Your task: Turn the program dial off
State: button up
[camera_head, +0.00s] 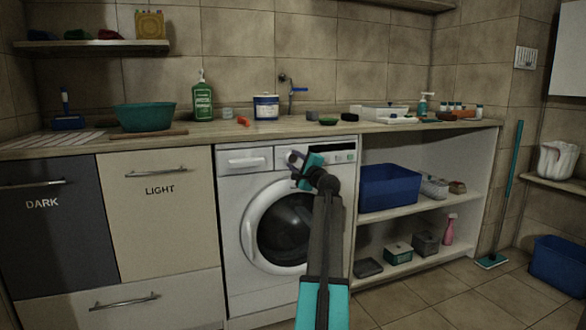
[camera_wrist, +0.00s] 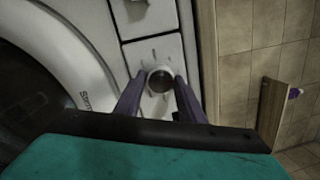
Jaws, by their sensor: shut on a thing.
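The washing machine (camera_head: 232,215) stands under the counter with its round door shut. The program dial (camera_wrist: 160,79) is a round knob with a light rim and a dark face, set on a white panel with small marks around it. My gripper (camera_head: 295,158) is at the machine's control panel. In the wrist view my gripper (camera_wrist: 160,86) has one purple finger on each side of the dial and is shut on it. In the head view my gripper and wrist hide the dial. The dial's exact setting is too small to read.
The machine's door (camera_head: 253,225) lies just below my gripper. The wooden counter (camera_head: 225,133) above holds a green bottle (camera_head: 202,100) and a blue-labelled tub (camera_head: 266,107). Open shelves with a blue bin (camera_head: 390,187) stand to the right. A teal mop (camera_head: 507,190) leans farther right.

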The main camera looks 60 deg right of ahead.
jog(key=shift+w+f+n+b, duration=0.1)
jog(key=shift+n+b, duration=0.3)
jog(key=shift+n, duration=0.6)
jog(key=o, duration=1)
jog(key=shift+o, duration=0.2)
jog(key=p+v, duration=0.4)
jog(key=v, duration=1)
jog(key=shift+d, duration=0.1)
